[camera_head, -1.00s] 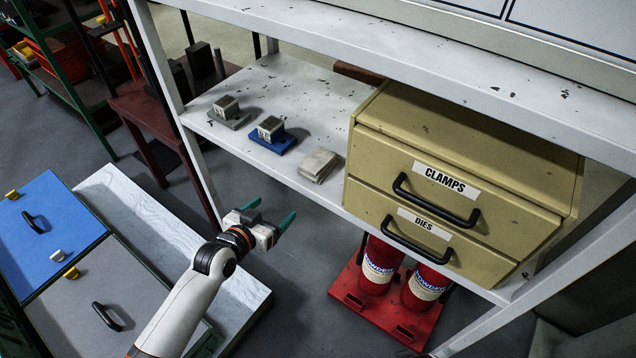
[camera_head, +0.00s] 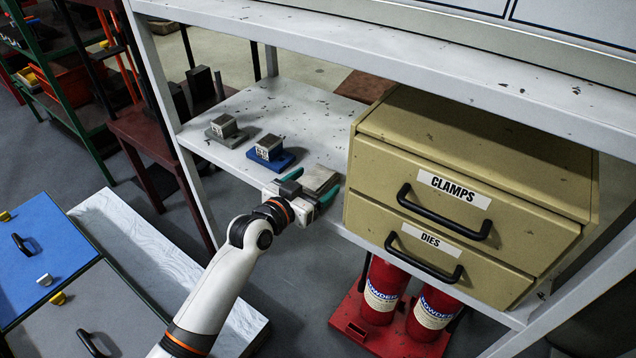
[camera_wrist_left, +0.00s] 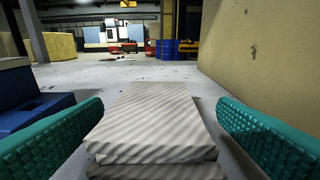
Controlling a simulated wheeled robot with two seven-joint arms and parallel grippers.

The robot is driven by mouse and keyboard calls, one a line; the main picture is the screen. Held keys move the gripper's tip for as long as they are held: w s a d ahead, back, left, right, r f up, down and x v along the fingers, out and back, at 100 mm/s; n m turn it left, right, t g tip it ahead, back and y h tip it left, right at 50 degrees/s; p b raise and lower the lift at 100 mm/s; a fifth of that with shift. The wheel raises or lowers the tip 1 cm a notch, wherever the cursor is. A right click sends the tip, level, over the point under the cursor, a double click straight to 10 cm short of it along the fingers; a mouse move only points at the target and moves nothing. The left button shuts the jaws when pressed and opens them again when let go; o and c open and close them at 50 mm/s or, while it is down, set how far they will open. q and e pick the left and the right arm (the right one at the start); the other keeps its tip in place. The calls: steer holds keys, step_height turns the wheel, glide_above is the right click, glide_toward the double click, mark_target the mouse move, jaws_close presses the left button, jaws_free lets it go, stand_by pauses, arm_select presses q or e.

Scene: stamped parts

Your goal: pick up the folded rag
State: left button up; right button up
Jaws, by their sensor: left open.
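The folded rag (camera_head: 319,178) is a grey-white striped cloth lying flat near the front edge of the shelf (camera_head: 262,102), left of the drawer cabinet. In the left wrist view the rag (camera_wrist_left: 154,122) lies between the two green fingers, with a gap on each side. My left gripper (camera_head: 311,187) is open at the shelf's front edge, its fingers on either side of the rag; the fingers also show in the left wrist view (camera_wrist_left: 160,140). The gripper hides the rag's near part in the head view. My right gripper is not in view.
A tan drawer cabinet (camera_head: 470,150) labelled CLAMPS and DIES stands close to the right. A blue-based block (camera_head: 269,152) and a grey-based block (camera_head: 224,128) sit to the left. An upper shelf (camera_head: 400,40) overhangs. Red extinguishers (camera_head: 384,288) stand below.

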mark_target(318, 176)
arm_select(q)
steer(key=shift+x, duration=1.1)
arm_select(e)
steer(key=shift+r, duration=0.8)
arm_select(q)
steer(key=c, duration=1)
steer(key=shift+o, duration=0.2)
steer(key=shift+r, duration=0.1)
